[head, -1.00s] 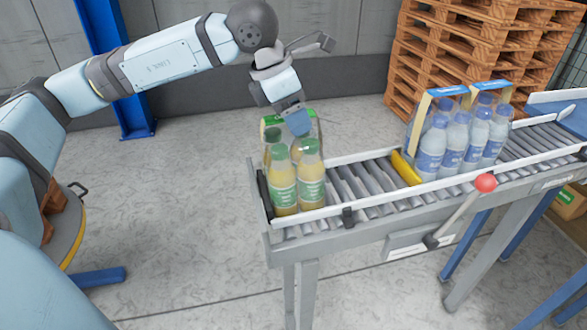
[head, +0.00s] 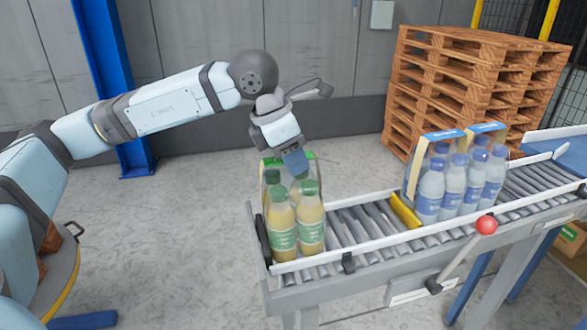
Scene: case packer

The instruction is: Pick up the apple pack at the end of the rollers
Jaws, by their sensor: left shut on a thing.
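The apple pack (head: 284,232) is a group of yellow-green juice bottles with green caps and green labels, with a green band on top. It stands upright at the near left end of the roller conveyor (head: 345,226). My left gripper (head: 296,166) comes down from above and is shut on the top of the pack, at the green band. The fingertips are partly hidden among the caps. I cannot tell whether the pack is clear of the rollers. My right gripper is not in view.
A pack of water bottles (head: 458,180) with blue caps stands further right on the rollers, past a yellow stop bar (head: 404,211). A lever with a red knob (head: 487,225) sticks up at the front side. Stacked wooden pallets (head: 470,85) stand behind.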

